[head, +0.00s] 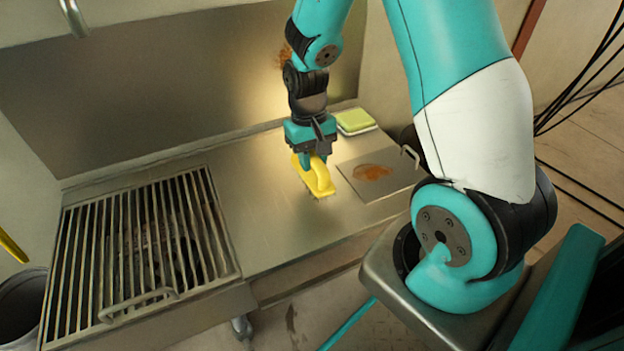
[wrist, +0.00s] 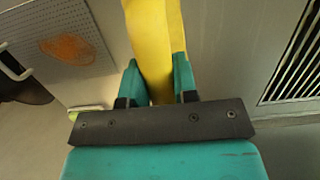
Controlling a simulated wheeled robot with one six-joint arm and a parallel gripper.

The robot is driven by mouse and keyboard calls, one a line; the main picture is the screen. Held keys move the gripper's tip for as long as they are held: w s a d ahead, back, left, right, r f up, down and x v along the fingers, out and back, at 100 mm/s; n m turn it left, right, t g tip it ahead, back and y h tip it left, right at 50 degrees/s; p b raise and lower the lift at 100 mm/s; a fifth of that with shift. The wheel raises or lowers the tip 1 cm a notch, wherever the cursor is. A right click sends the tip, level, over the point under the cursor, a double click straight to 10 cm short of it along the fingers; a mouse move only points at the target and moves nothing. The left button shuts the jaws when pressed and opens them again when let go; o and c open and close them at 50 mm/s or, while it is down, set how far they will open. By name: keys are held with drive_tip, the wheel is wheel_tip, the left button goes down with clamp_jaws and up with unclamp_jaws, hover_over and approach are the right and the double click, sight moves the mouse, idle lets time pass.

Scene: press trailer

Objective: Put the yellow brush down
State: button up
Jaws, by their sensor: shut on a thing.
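The yellow brush (head: 318,175) is in my gripper (head: 316,158) in the head view, over the bare metal counter between the grill and the stained plate. Its bristles point down at or just above the counter; I cannot tell whether they touch it. In the wrist view the yellow brush (wrist: 155,45) runs up from between the two teal fingers of my gripper (wrist: 157,85), which are shut on it.
A slatted grill (head: 140,245) with a front handle fills the counter's left. A metal plate (head: 372,192) with an orange-brown stain lies to the right. A green and yellow sponge (head: 355,121) is behind. The bare counter (head: 262,215) is clear beside the brush.

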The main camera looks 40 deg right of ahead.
sight(313, 171)
drive_tip(key=shift+f+b, duration=1.05)
drive_tip(key=shift+f, duration=1.05)
drive_tip(key=shift+f, duration=0.15)
drive_tip(key=o, duration=0.8)
drive_tip(key=shift+o, duration=0.2)
